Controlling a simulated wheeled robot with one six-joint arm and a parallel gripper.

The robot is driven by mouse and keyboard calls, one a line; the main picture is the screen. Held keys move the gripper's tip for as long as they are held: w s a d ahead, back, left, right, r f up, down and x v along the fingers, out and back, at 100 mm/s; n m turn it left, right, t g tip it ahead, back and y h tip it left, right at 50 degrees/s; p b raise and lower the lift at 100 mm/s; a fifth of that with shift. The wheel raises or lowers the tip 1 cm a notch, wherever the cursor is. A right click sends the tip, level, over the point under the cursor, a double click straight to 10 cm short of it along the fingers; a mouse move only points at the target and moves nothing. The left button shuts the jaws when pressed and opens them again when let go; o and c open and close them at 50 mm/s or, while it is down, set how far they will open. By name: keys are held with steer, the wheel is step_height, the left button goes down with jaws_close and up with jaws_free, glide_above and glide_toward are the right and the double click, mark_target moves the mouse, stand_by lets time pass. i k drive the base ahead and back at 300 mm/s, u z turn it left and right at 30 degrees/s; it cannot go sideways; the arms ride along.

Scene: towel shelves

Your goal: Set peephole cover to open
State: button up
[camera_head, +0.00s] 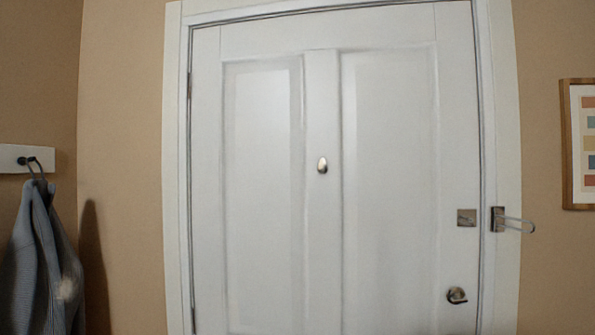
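A small metal peephole cover (322,165) sits on the middle upright rail of the white door (390,190). It is a rounded, teardrop-like piece that hangs upright, narrow end up. No peephole lens can be seen around it. The door stands shut in its white frame. My gripper and arm are not in this view.
A metal latch plate (466,217) and a door knob (456,295) are on the door's right side. A swing-bar guard (512,220) sticks out from the right frame. A grey garment (42,260) hangs from a hook at left. A framed picture (578,145) hangs at right.

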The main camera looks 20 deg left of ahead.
mark_target(322, 166)
steer(key=u, duration=0.9)
steer(key=i, duration=0.8)
steer(key=u, duration=0.95)
